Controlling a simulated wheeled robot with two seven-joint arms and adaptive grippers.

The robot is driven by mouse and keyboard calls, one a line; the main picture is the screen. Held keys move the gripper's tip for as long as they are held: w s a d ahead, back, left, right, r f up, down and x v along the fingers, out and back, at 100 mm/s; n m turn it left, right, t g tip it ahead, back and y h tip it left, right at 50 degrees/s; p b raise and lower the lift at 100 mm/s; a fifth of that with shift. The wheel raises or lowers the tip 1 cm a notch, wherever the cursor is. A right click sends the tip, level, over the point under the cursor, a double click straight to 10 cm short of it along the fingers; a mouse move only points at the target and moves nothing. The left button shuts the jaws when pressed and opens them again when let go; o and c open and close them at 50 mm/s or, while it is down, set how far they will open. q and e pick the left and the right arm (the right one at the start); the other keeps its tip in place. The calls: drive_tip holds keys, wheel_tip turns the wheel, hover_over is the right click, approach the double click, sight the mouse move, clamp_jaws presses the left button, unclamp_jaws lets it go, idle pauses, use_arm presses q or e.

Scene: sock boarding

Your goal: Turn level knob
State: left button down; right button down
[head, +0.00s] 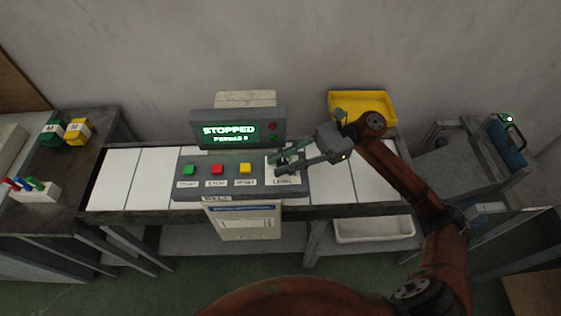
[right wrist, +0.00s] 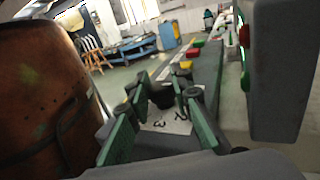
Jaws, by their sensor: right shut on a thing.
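The grey control panel (head: 215,188) stands on the white-topped conveyor, with a screen (head: 238,132) reading STOPPED. The level knob, a dark round piece in the right wrist view (right wrist: 162,96), sits on a pale label plate at the panel's right end. In the right wrist view the fingers (right wrist: 160,100) flank the knob. My left gripper is not in view.
Green (head: 188,169), red (head: 217,169) and yellow (head: 245,168) buttons line the panel left of the knob. A yellow tray (head: 362,103) is behind on the right, with a white bin (head: 374,229) below. A cart (head: 465,160) stands at right. Green and yellow boxes sit at left.

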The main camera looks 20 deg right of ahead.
idle(0.3)
drive_tip(key=c, duration=1.7)
unclamp_jaws()
drive_tip(key=d, duration=0.8)
drive_tip(key=w+d, duration=0.1)
drive_tip(key=d, duration=0.3)
